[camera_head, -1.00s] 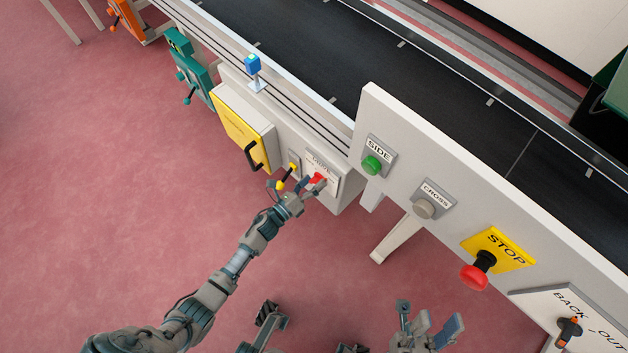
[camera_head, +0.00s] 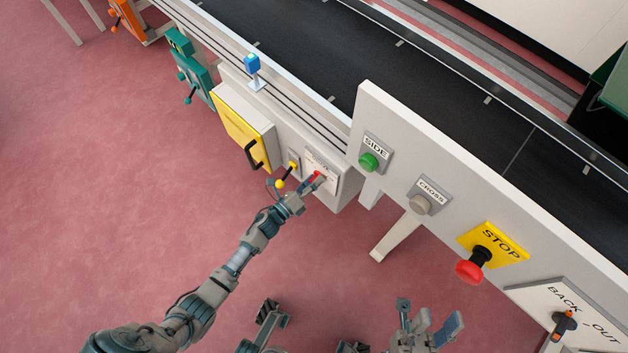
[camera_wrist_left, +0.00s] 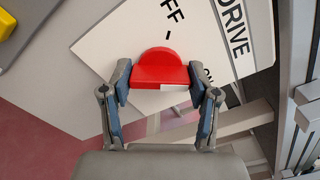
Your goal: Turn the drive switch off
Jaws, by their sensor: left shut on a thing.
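The drive switch is a red knob (camera_wrist_left: 160,70) on a white plate (camera_wrist_left: 110,45) lettered DRIVE, with part of OFF above the knob and ON to its lower right in the left wrist view. The head view shows the red knob (camera_head: 316,175) small and partly covered. My left gripper (camera_wrist_left: 160,78) is shut on the knob, one finger on each side. Its arm reaches in from the lower left in the head view (camera_head: 311,184). I cannot tell which mark the knob points to. My right gripper (camera_head: 434,326) is open and empty, low in the head view, away from the panels.
Left of the switch are a small yellow-tipped lever (camera_head: 281,184) and a yellow box door (camera_head: 238,126). To the right, a panel carries a green button (camera_head: 369,162), a grey button (camera_head: 420,205), a red stop button (camera_head: 470,271) and a black-orange switch (camera_head: 565,322). A conveyor runs behind.

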